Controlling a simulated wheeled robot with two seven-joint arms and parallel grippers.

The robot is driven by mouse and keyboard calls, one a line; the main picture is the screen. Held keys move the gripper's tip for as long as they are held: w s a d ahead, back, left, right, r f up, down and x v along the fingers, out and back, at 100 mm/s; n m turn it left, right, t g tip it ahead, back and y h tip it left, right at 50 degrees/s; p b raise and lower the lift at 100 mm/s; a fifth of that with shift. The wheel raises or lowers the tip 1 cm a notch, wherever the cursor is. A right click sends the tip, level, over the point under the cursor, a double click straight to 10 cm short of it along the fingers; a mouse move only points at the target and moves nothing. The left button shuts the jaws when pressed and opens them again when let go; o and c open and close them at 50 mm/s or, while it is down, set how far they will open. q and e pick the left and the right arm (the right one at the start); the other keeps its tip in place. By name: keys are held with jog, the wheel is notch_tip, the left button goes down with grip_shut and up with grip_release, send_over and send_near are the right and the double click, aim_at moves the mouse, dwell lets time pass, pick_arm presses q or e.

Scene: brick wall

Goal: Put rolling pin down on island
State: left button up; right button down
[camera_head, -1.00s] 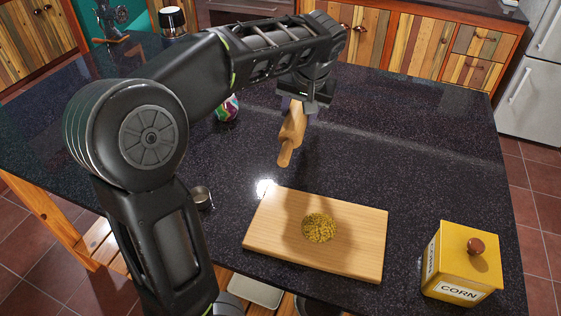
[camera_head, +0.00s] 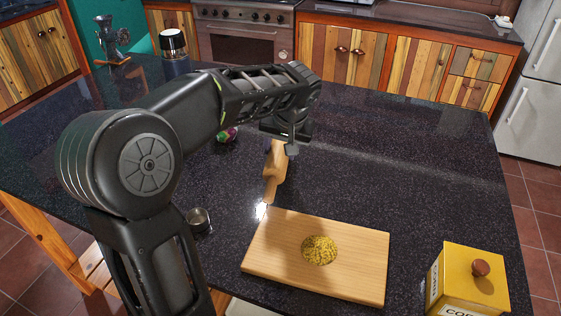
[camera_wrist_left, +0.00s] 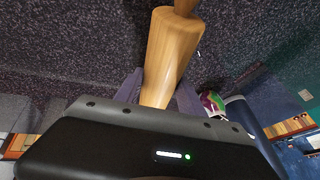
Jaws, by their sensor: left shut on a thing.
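My left gripper (camera_head: 279,147) is shut on the wooden rolling pin (camera_head: 275,172), behind the cutting board in the head view. In the left wrist view the pin (camera_wrist_left: 170,48) sits between the two fingers and extends away from them. The pin is close over the dark speckled island top (camera_head: 400,170); I cannot tell whether it touches it. Part of the pin is hidden by the gripper. My right gripper is not in view.
A cutting board (camera_head: 350,280) with a yellow grain pile (camera_head: 319,250) lies at the front. A yellow corn box (camera_head: 470,280) stands at right, a small metal cup (camera_head: 198,219) at left. A colourful object (camera_head: 227,135) is behind my arm.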

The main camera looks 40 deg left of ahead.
pick_arm(q)
jog(key=shift+f, duration=0.15)
jog(key=shift+f, duration=1.8)
jog(key=shift+f+b, duration=0.35)
jog(key=shift+f, duration=0.05)
jog(key=o, duration=1.4)
jog(key=shift+c, duration=0.2)
jog(key=shift+r+p, duration=0.5)
jog(key=shift+r, duration=0.1)
jog(key=v, duration=1.1)
jog(key=shift+s+d+r, duration=0.15)
jog(key=shift+d+r, duration=0.05)
jog(key=shift+d, duration=0.05)
